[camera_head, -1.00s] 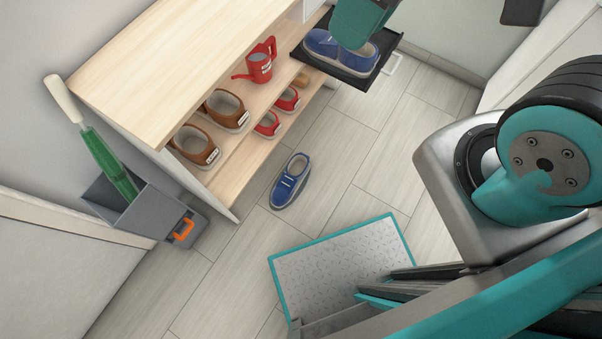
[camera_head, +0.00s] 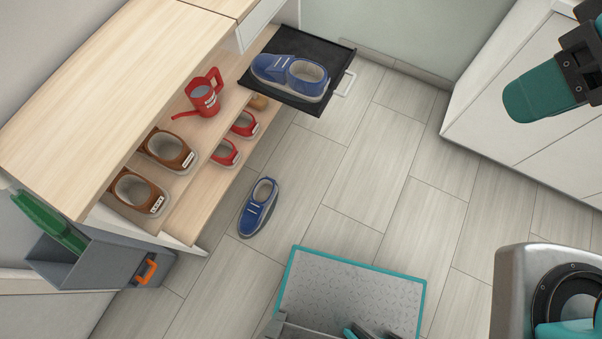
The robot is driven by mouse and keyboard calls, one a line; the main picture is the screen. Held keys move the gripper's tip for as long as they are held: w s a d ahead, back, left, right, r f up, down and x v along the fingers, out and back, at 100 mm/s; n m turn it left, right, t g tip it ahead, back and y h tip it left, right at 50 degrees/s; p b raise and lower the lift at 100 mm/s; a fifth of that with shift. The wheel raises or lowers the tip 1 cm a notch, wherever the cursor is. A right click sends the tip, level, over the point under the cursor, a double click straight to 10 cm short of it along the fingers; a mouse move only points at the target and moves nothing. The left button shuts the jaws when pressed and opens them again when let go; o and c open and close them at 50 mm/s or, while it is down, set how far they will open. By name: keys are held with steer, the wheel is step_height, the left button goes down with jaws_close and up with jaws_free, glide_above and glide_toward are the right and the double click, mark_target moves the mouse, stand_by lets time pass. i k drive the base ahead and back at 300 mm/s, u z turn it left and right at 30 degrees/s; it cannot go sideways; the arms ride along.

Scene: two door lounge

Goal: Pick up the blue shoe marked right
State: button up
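Another blue shoe (camera_head: 290,77) sits on a pulled-out black tray (camera_head: 318,102), toe to the left. I cannot read a right or left mark on either shoe. A teal and black part of my arm shows at the upper right, well apart from both shoes. The fingers of my gripper cannot be seen.
The wooden shelf (camera_head: 95,75) holds brown shoes (camera_head: 138,192), small red shoes (camera_head: 224,152) and a red watering can (camera_head: 205,97). A grey bin (camera_head: 85,262) stands at the lower left. White cabinets (camera_head: 530,140) are at the right. Floor between is clear.

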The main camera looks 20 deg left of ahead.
mark_target(260, 206)
steer(key=z, duration=0.4)
steer(key=k, duration=0.6)
steer(key=z, duration=0.15)
steer(key=i, duration=1.5)
steer(key=u, duration=2.55)
